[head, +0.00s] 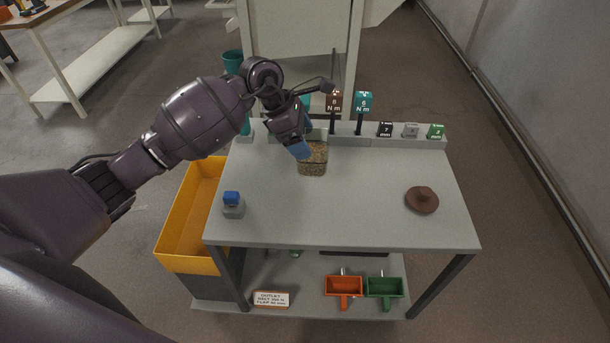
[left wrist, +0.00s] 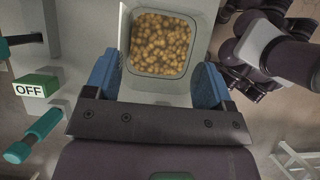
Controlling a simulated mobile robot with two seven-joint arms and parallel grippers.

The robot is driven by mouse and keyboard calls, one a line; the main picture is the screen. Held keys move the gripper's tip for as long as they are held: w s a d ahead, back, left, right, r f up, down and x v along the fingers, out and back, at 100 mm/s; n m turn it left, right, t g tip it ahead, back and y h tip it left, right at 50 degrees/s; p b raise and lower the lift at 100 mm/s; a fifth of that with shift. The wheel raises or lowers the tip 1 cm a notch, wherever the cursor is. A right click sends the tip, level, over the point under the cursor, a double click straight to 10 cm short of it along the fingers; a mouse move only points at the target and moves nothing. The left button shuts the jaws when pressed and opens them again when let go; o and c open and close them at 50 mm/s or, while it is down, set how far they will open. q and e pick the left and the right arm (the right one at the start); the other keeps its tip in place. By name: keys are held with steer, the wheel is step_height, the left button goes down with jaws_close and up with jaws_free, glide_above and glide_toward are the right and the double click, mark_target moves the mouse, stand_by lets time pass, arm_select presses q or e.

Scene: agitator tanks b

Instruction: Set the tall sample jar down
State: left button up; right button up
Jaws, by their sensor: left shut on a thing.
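The tall sample jar (head: 312,160) is a clear, square-sided jar with tan pellets inside. It is at the back middle of the grey table (head: 365,205) in the head view. My left gripper (head: 302,150) has blue fingers and is shut on the jar near its top. In the left wrist view the jar (left wrist: 158,45) shows from above, open and upright, between the two blue fingers (left wrist: 160,82). I cannot tell whether its base touches the table. The fingers and wrist hide part of it. My right gripper is not seen.
Several labelled blocks and posts (head: 362,103) line the table's back ledge. A blue-topped grey piece (head: 232,205) stands at the left front, and a brown hat-shaped piece (head: 422,200) lies at the right. A yellow bin (head: 190,262) stands left. The table's middle is clear.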

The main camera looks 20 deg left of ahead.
arm_select(q)
step_height(320, 180, down, 12)
steer(key=shift+f, duration=0.1)
stand_by(0.6)
steer(key=shift+f, duration=0.15)
